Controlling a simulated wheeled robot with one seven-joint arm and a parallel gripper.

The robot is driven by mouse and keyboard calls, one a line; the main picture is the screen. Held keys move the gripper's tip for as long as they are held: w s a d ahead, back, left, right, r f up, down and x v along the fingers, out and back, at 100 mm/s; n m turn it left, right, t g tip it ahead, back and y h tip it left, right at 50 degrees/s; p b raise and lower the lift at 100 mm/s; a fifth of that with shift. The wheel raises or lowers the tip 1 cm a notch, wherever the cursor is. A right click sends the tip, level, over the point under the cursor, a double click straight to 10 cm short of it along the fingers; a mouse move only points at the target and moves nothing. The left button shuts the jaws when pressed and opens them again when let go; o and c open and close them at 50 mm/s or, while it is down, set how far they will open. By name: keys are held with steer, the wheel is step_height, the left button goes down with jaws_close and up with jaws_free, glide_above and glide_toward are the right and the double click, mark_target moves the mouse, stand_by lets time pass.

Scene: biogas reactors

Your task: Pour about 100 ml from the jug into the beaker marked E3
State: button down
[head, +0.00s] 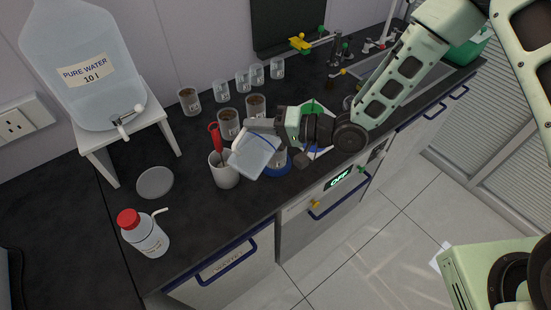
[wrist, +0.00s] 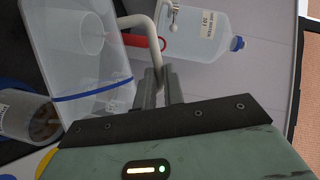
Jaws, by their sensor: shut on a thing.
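My gripper (head: 262,128) is shut on the white handle of a clear jug (head: 253,156), held above the front of the bench. The jug has a blue band and looks tilted in the head view; I cannot tell how much liquid it holds. In the wrist view the fingers (wrist: 163,85) close on the handle beside the jug (wrist: 70,60). A beaker with brown contents (wrist: 28,116) is close by the jug; part of it shows behind the jug in the head view (head: 281,158), near something blue. Several other beakers stand behind, one here (head: 228,122). Their marks are too small to read.
A white cup (head: 224,172) with a red-handled tool (head: 214,137) stands just left of the jug. A water tank (head: 82,70) on a white stand, a grey disc (head: 155,182) and a red-capped wash bottle (head: 146,235) are further left. The bench's front edge is close below.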

mark_target(241, 138)
stand_by(0.4)
steer(key=shift+s+a+f+n+t+h+b, duration=0.15)
steer(key=shift+s+a+f+n+h+b, duration=0.15)
steer(key=shift+s+a+f+n+b, duration=0.25)
steer(key=shift+s+a+f+n+t+h+b, duration=0.2)
steer(key=shift+s+a+n+h+b, duration=0.15)
steer(key=shift+s+n, duration=0.35)
steer(key=s+a+r+p, duration=0.2)
steer(key=s+a+r, duration=0.1)
steer(key=s+r, duration=0.1)
steer(key=shift+s+a+r+p, duration=0.3)
steer(key=shift+s+r, duration=0.1)
steer(key=shift+r, duration=0.15)
steer(key=n+t+h+b, duration=0.1)
steer(key=n+b, duration=0.1)
steer(key=n+t+h+b, duration=0.1)
steer(key=n, duration=0.2)
steer(key=r+n+t+h+b, duration=0.1)
steer(key=n+b, duration=0.1)
steer(key=shift+n+h+b, duration=0.25)
steer(key=shift+h+b, duration=0.05)
steer(key=shift+h, duration=0.05)
stand_by(0.4)
